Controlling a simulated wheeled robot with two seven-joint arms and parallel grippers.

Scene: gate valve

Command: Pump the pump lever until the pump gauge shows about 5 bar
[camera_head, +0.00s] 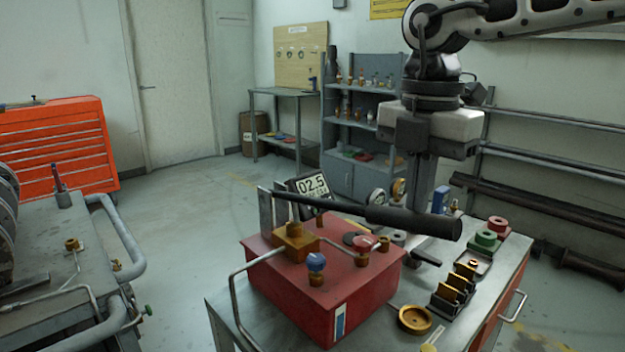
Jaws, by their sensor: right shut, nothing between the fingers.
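The pump is a red box (290,286) on a grey bench. Its black pump lever (415,222) runs from an upright bracket at the left to a thick grip at the right, sloping slightly down to the right. My right gripper (421,194) points down at the lever's grip, fingers shut and empty. The grip hides the fingertips' lower ends, and I cannot tell whether they touch it. My left gripper is out of view.
A blue knob (316,262) and a red knob (363,243) stand on the pump top. A brass ring (414,319), a slotted black holder (455,290) and a green flanged part (487,240) lie on the bench at right. Open floor (190,240) lies left, before an orange tool cabinet (60,145).

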